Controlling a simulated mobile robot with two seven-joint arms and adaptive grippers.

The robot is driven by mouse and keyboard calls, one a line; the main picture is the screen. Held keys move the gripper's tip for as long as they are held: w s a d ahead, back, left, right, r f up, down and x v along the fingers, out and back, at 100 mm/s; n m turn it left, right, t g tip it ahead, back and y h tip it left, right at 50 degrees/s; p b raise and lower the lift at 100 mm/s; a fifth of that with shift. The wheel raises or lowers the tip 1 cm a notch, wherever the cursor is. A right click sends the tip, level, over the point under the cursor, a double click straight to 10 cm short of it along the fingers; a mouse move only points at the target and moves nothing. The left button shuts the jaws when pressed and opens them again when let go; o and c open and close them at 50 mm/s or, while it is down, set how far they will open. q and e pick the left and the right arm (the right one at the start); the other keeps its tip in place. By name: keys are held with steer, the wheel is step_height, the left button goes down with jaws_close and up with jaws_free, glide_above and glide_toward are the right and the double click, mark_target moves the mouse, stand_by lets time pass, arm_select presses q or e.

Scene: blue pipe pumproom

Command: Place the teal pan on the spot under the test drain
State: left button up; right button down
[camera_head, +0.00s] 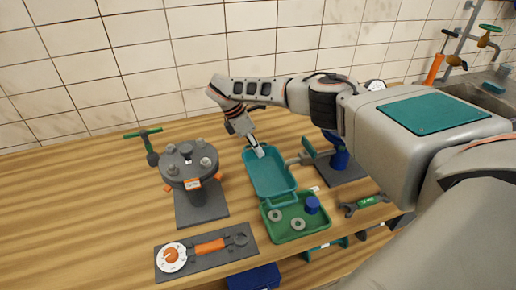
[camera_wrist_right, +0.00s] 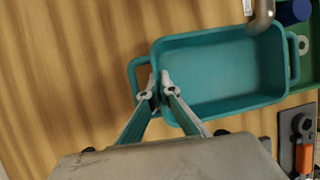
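The teal pan (camera_head: 270,177) is on or just above the wooden bench, left of the blue-based pipe fitting; I cannot tell if it touches the bench. My right gripper (camera_head: 257,151) is at its far end. In the right wrist view the fingers (camera_wrist_right: 155,88) are closed in around the rim of the pan (camera_wrist_right: 222,72), one inside and one outside by the handle. The test drain looks to be the grey pipe end (camera_head: 297,161); in the wrist view the pipe (camera_wrist_right: 262,14) hangs over the pan's edge. The spot is not visible. My left gripper is out of view.
A green tray (camera_head: 272,228) with two rings and a blue cap (camera_head: 312,204) adjoins the pan's near end. A grey pump-like device (camera_head: 188,165) stands left. A mat with gauge (camera_head: 172,256) and wrench lies in front. The bench's far left is clear.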

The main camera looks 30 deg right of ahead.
steer(key=shift+f, duration=0.1)
steer(key=c, duration=2.3)
jaws_free()
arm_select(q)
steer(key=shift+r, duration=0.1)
